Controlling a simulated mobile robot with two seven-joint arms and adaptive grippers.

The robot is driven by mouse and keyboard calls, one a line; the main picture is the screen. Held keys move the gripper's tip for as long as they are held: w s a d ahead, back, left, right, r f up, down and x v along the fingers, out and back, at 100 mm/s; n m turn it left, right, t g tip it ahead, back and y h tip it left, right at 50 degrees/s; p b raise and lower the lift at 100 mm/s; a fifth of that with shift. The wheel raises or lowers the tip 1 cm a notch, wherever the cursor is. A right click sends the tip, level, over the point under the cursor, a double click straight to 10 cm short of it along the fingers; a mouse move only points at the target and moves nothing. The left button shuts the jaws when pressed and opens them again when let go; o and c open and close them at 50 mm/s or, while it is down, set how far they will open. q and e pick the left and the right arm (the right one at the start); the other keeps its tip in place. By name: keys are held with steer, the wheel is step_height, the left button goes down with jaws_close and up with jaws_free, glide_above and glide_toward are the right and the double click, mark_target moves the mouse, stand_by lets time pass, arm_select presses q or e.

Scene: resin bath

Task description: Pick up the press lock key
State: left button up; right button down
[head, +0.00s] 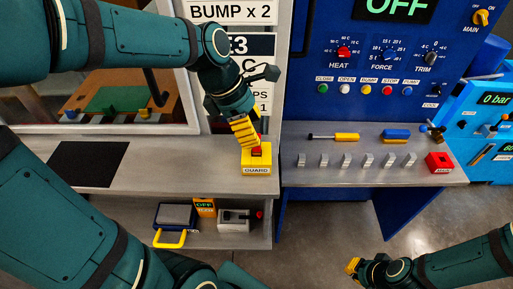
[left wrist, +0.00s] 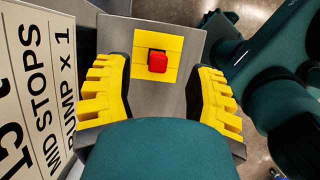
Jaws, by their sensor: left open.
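A red block-shaped piece (head: 257,150), probably the press lock key, sits on the yellow guard block (head: 257,169) at the right end of the grey counter. In the left wrist view the red piece (left wrist: 157,62) stands on the yellow block (left wrist: 142,70), between and beyond my finger pads. My left gripper (head: 246,135) is open and empty, just above the red piece and pointing down; its spread yellow fingers show in the left wrist view (left wrist: 160,98). My right gripper (head: 354,266) is low at the right, away from the counter; its finger gap is unclear.
A black mat (head: 88,164) lies on the counter's left. The right shelf (head: 375,178) carries several small grey switches, a yellow-handled tool (head: 334,137) and a red block (head: 439,162).

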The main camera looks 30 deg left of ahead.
arm_select(q)
steer(key=b+x, duration=0.1)
steer(key=x, duration=0.4)
steer(key=shift+a+f, duration=0.15)
jaws_close()
